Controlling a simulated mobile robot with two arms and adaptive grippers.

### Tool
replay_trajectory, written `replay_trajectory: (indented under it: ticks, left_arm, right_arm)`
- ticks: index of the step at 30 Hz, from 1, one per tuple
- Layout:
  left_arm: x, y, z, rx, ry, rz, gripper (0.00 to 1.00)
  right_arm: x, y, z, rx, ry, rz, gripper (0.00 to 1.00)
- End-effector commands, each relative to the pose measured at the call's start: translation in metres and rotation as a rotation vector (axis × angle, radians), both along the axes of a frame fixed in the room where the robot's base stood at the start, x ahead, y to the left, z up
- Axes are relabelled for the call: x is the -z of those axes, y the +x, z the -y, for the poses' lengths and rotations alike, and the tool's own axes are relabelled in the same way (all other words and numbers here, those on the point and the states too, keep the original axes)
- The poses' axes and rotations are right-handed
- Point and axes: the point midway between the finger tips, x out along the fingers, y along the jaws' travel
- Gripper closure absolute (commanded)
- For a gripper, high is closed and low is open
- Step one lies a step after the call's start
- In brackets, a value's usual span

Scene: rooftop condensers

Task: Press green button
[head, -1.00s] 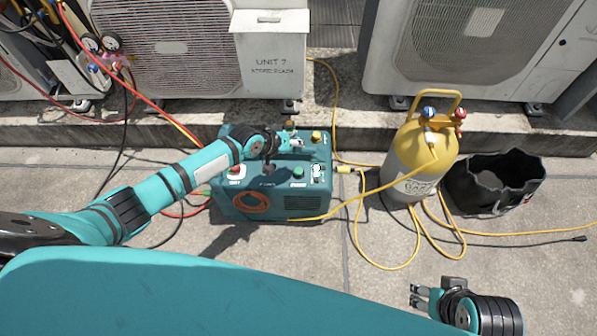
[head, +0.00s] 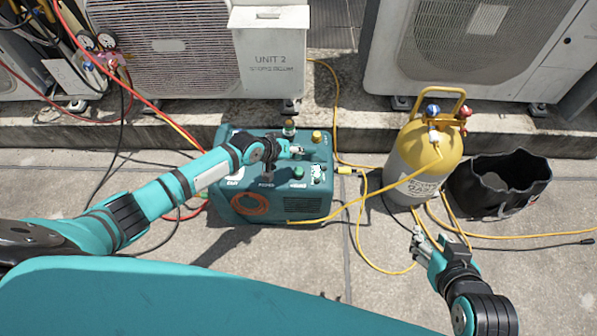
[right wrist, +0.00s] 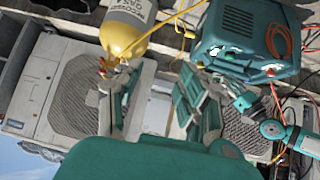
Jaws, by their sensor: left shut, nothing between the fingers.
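The green button (head: 298,171) is on the sloped front panel of a teal machine (head: 245,212), right of centre. It also seems to show in the right wrist view (right wrist: 229,56). My left gripper (head: 298,150) is shut and empty. It reaches over the machine from the left, its fingertips just behind the green button in the picture; I cannot tell their height above the panel. My right gripper (head: 418,243) is open and empty, right of the machine and in front of the yellow cylinder. Its two fingers stand apart in the right wrist view (right wrist: 155,95).
A yellow and grey gas cylinder (head: 430,155) stands right of the machine, with a black open bag (head: 520,185) beyond it. Yellow hoses (head: 385,268) loop over the paving. Condenser units (head: 165,50) stand on a ledge behind. Red hoses run at the left.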

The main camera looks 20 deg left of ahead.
Motion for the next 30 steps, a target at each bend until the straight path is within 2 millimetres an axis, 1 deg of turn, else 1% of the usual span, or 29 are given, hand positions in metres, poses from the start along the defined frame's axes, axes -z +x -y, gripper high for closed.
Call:
replay_trajectory:
  ticks: [1, 6, 15, 20, 24, 30]
  left_arm:
    - [0.003, 0.000, 0.000, 0.000, 0.000, 0.000, 1.00]
    - [0.009, 0.000, 0.000, -0.001, 0.000, 0.001, 1.00]
    - [0.018, 0.000, 0.000, -0.001, 0.000, 0.001, 1.00]
    - [0.024, 0.000, 0.000, -0.001, 0.000, 0.001, 1.00]
    - [0.031, 0.000, 0.000, -0.001, -0.001, 0.000, 1.00]
    - [0.040, 0.000, 0.000, 0.000, -0.001, 0.000, 1.00]
  right_arm:
    - [-0.003, 0.006, -0.002, -0.003, 0.008, 0.038, 0.60]
    - [-0.020, 0.024, -0.010, -0.012, 0.038, 0.167, 0.60]
    - [-0.056, 0.049, -0.022, -0.028, 0.091, 0.394, 0.60]
    - [-0.077, 0.057, -0.027, -0.035, 0.121, 0.516, 0.60]
    - [-0.098, 0.063, -0.032, -0.042, 0.150, 0.633, 0.60]
    - [-0.127, 0.065, -0.037, -0.052, 0.192, 0.797, 0.60]
